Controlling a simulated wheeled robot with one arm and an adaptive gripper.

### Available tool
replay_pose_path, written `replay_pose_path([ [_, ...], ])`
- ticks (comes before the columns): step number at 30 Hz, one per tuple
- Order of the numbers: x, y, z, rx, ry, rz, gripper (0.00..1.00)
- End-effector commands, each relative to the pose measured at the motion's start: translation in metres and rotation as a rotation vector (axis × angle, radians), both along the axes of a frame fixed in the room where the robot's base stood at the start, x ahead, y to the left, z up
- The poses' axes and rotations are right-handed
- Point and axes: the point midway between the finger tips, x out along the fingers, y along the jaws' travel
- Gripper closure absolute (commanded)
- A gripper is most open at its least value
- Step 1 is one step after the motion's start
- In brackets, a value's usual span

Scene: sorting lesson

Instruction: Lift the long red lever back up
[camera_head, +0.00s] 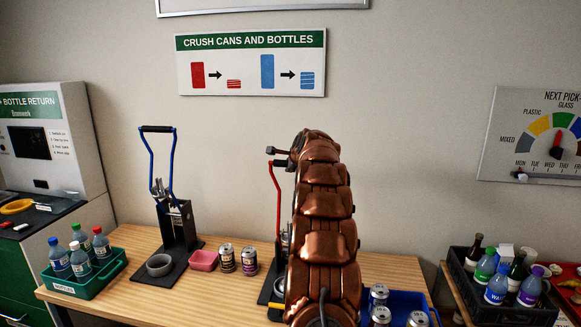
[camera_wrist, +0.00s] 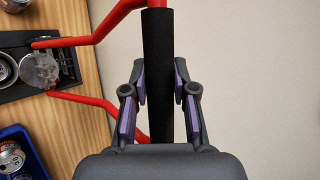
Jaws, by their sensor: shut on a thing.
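The long red lever (camera_head: 277,200) stands upright on its can crusher, partly hidden behind my copper-coloured arm. In the wrist view, the red lever's bent rods (camera_wrist: 115,22) run to a black grip bar (camera_wrist: 158,50). My gripper (camera_wrist: 159,85) has its purple-padded fingers on both sides of this bar and is shut on it. The crusher's dark base (camera_wrist: 65,75) is at the left of that view, with a shiny metal part on it. In the head view my gripper is mostly hidden.
A blue tray (camera_head: 407,300) with several cans is right of my arm. A black crate (camera_head: 500,308) of bottles stands farther right.

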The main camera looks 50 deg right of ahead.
Motion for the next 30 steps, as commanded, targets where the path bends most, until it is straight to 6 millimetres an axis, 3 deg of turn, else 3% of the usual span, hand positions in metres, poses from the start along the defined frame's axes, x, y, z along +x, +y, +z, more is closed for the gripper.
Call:
replay_pose_path([
  [30, 0.018, -0.029, 0.004, -0.008, -0.007, 0.003, 1.00],
])
